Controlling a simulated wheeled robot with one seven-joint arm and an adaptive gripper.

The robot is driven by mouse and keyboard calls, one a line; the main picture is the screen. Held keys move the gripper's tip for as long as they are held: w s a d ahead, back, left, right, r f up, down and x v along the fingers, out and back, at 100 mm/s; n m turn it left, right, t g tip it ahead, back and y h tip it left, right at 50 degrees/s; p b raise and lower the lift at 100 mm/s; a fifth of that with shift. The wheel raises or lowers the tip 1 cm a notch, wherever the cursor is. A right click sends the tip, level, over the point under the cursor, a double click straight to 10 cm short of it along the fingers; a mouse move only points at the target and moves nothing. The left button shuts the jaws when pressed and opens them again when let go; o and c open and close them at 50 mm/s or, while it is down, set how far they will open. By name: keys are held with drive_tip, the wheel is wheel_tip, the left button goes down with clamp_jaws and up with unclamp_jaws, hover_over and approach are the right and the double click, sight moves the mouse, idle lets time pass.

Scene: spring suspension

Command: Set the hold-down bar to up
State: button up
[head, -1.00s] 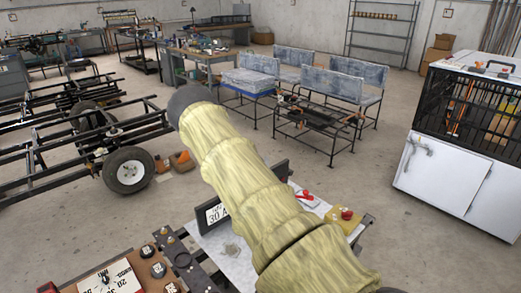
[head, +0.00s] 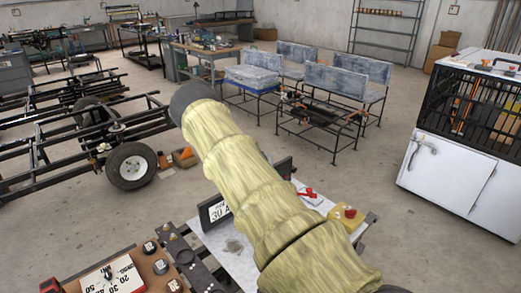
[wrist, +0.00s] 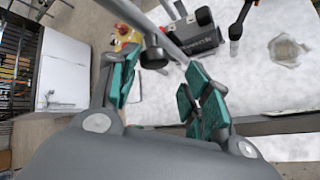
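In the wrist view my gripper (wrist: 162,82) is open, its two teal-padded fingers apart. A grey bar (wrist: 150,25), which looks like the hold-down bar, runs slantwise from the top edge to between the fingertips. A dark round knob (wrist: 154,58) shows by the left fingertip. I cannot tell whether either finger touches the bar. A black box (wrist: 190,40) lies beyond the fingers on the white bench top (wrist: 250,75). In the head view my arm hides the gripper and the bar; the bench top (head: 230,240) shows on both sides of the arm.
A black number display (head: 217,210), a red-handled item (head: 309,193) and a yellow block with a red knob (head: 346,217) are on the bench. A dial panel (head: 118,275) stands at front left. A white cabinet (head: 455,185) is at right. Open floor lies beyond the bench.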

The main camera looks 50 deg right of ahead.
drive_tip(key=v, duration=1)
drive_tip(key=shift+w+r, duration=0.2)
drive_tip(key=shift+w, duration=0.05)
